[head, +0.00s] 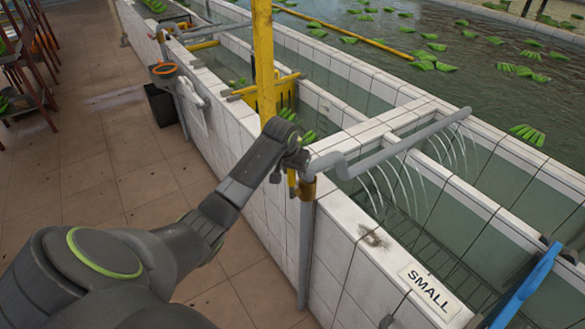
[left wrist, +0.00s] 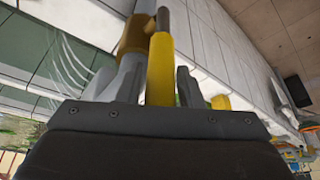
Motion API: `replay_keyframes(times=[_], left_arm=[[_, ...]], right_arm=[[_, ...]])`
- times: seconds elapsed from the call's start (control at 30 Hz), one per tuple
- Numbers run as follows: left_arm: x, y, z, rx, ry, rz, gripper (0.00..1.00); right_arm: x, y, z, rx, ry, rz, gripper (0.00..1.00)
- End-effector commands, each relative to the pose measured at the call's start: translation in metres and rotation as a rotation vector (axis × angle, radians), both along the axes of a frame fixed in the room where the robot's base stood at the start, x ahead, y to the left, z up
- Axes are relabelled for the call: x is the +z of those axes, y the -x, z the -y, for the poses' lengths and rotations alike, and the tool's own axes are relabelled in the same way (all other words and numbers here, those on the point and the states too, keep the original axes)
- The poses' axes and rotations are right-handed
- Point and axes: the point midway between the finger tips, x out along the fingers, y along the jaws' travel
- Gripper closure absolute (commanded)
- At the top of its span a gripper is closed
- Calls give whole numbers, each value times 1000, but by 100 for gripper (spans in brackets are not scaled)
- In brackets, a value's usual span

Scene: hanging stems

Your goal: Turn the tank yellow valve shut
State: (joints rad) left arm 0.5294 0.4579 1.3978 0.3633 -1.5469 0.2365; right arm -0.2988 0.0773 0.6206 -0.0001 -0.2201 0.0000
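The yellow valve handle (head: 292,183) hangs down beside the brass-coloured valve body (head: 307,188) on the grey pipe. My left gripper (head: 293,163) is at the valve, over the upper part of the handle. In the left wrist view the yellow handle (left wrist: 160,72) lies between the two fingers of my left gripper (left wrist: 158,85), with the brass valve body (left wrist: 135,38) just beyond. I cannot tell whether the fingers press on the handle. Water streams from the grey spout pipe (head: 415,137) into the tank. My right gripper is not in view.
A white tiled wall (head: 340,235) with a "SMALL" sign (head: 430,290) runs beside the valve. A yellow post (head: 263,60) stands just behind my left gripper. A blue object (head: 525,290) is at the right. The tiled floor at the left is mostly clear.

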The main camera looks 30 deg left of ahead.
Motion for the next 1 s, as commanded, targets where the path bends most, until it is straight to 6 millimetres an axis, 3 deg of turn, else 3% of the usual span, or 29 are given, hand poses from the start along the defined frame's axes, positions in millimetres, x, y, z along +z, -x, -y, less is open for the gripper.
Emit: replay_keyframes(times=[0.3,0.57,1.0], left_arm=[[-2,0,0,0,-1,0,68],[-1,-1,0,0,-1,0,100],[-2,-10,-4,2,26,-10,100]], right_arm=[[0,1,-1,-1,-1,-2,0],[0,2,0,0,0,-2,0],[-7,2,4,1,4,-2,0]])
